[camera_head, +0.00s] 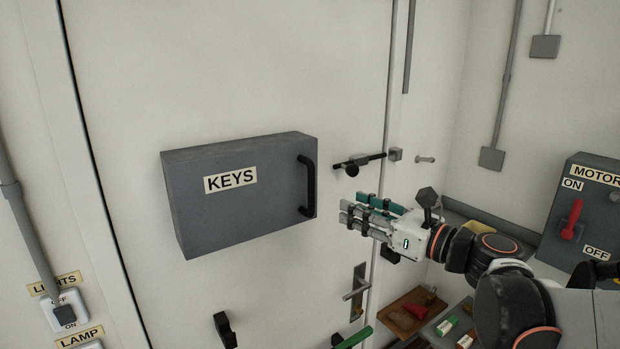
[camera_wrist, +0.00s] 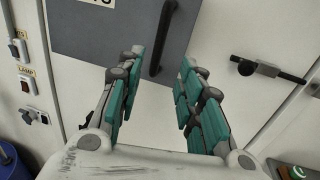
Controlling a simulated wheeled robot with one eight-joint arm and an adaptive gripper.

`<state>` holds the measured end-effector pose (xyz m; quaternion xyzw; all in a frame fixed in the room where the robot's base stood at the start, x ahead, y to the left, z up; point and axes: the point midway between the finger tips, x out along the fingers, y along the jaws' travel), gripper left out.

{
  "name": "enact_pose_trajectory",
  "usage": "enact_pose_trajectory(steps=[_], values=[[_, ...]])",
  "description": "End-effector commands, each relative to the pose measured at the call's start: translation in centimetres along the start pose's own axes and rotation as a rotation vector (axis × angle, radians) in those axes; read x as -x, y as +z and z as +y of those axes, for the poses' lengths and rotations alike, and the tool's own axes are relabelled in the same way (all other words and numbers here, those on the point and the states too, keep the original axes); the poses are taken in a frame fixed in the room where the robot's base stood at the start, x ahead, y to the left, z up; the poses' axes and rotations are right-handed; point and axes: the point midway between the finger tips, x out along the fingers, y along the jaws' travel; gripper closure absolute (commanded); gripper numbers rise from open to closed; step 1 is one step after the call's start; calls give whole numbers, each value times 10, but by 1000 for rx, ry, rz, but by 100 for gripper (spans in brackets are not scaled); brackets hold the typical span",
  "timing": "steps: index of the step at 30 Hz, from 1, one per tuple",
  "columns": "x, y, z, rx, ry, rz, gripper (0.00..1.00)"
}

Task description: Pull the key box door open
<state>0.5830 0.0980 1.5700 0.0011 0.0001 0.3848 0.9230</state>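The key box (camera_head: 240,190) is a dark grey box marked KEYS on the white door. Its door looks shut, with a black vertical bar handle (camera_head: 307,186) at its right edge. My gripper (camera_head: 362,212) is to the right of the handle, pointing left, apart from it. In the wrist view, the gripper (camera_wrist: 155,88) is open and empty, with teal pads on its fingers. The handle (camera_wrist: 163,40) shows beyond and between the fingertips, and part of the grey box front (camera_wrist: 110,30) is at the top.
A black bolt latch (camera_head: 358,163) and a lever handle (camera_head: 356,289) are on the white door. A grey MOTOR switch box (camera_head: 590,215) with a red lever is at the right. A wooden tray (camera_head: 405,314) lies below my arm. LIGHTS and LAMP switches (camera_head: 63,311) are at the lower left.

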Motion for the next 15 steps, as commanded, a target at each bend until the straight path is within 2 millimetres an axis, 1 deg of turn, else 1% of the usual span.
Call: enact_pose_trajectory(steps=[5,15], values=[[-24,0,1,-2,4,-1,66],[-91,0,1,1,4,0,66]])
